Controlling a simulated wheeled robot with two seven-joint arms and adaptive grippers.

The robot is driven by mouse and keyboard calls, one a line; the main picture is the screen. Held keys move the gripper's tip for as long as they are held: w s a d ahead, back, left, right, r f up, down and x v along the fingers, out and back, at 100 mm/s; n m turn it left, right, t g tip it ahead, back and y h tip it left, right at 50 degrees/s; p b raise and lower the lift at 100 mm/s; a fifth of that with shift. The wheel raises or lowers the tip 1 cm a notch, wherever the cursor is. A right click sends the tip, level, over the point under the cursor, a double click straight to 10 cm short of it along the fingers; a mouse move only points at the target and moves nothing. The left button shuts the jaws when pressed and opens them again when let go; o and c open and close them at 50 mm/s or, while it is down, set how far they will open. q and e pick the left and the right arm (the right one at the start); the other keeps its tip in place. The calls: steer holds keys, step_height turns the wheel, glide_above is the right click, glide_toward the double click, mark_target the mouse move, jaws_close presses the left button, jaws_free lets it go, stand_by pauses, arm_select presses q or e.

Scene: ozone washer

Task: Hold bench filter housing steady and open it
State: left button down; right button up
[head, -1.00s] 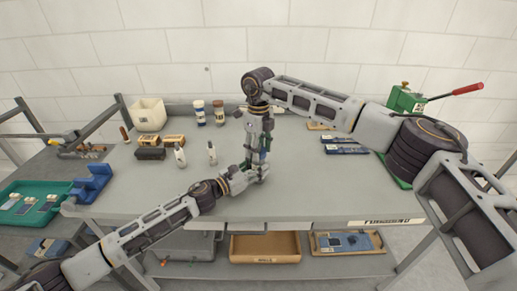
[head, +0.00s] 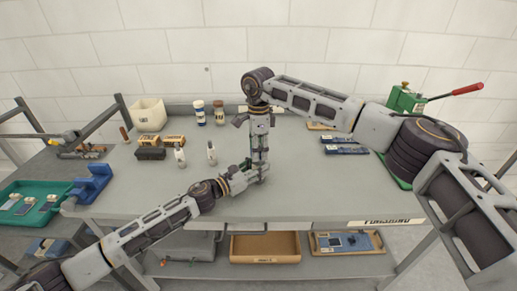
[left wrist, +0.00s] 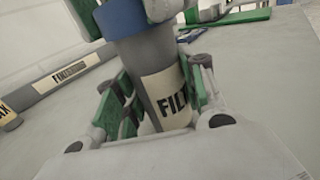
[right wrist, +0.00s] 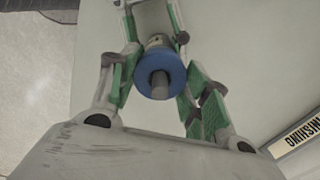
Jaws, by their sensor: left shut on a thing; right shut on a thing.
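The filter housing (left wrist: 150,62) is a grey cylinder with a cream label reading "FILT" and a blue cap (left wrist: 120,18) on top. In the left wrist view it is between the green pads of my left gripper (left wrist: 160,108), which is shut on the grey body. My right gripper (right wrist: 158,82) points down from above and is shut on the blue cap; the right wrist view shows the cap's blue ring and grey centre knob. In the head view, my left gripper (head: 256,175) and right gripper (head: 259,160) meet mid-bench and mostly hide the housing.
Two white bottles (head: 180,155) and small boxes (head: 150,154) stand left of my grippers on the bench (head: 320,195). Two jars (head: 200,113) and a cream bin (head: 149,114) are at the back. A green press with a red handle (head: 466,89) stands at right. The bench's front middle is clear.

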steer(key=n, duration=1.1)
steer(key=shift+n, duration=0.4)
steer(key=n, duration=0.4)
steer(key=shift+n, duration=0.3)
steer(key=shift+r, duration=1.25)
stand_by(0.7)
steer(key=shift+r, duration=1.95)
